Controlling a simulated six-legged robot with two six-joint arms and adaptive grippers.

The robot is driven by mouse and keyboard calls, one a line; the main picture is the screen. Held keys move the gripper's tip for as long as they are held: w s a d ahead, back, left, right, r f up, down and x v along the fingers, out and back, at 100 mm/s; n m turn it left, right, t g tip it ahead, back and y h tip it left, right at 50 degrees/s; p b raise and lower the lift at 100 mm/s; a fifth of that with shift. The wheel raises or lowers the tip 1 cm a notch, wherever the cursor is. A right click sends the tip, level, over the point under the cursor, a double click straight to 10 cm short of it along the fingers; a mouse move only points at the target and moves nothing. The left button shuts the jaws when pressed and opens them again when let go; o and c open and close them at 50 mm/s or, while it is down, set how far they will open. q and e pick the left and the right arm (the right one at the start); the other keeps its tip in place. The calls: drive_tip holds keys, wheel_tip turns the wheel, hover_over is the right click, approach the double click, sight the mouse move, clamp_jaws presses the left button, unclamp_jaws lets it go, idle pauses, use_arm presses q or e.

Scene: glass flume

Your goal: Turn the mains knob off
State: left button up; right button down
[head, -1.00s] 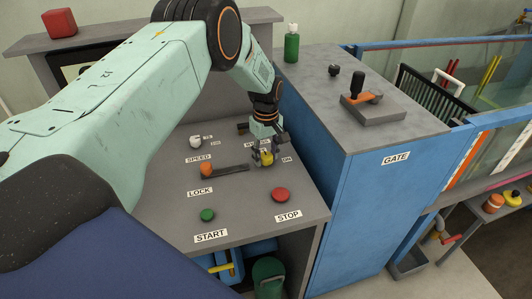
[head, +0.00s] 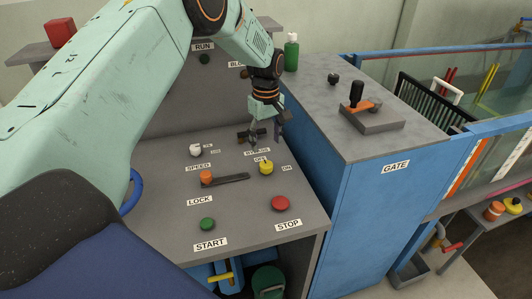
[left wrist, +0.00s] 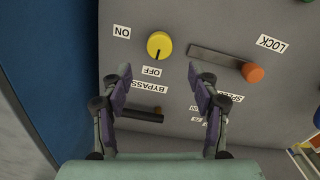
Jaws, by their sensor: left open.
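The yellow mains knob (head: 266,168) sits on the grey desk panel between an OFF label (head: 262,158) and an ON label (head: 287,168). In the left wrist view, the knob (left wrist: 159,43) carries a dark mark that points towards the OFF label (left wrist: 152,71). My left gripper (head: 265,139) is open and empty, above and behind the knob, apart from it. In the left wrist view, the knob shows beyond the gap between the spread fingertips (left wrist: 160,76). My right gripper is not in view.
Close around are the orange lock slider (head: 206,177), red stop button (head: 280,203), green start button (head: 207,224), white speed knob (head: 195,150) and dark bypass lever (left wrist: 140,115). The blue gate cabinet (head: 350,220) rises on the right, with a green bottle (head: 291,52) on top.

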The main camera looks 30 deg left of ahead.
use_arm(q)
drive_tip(key=shift+r, duration=1.6)
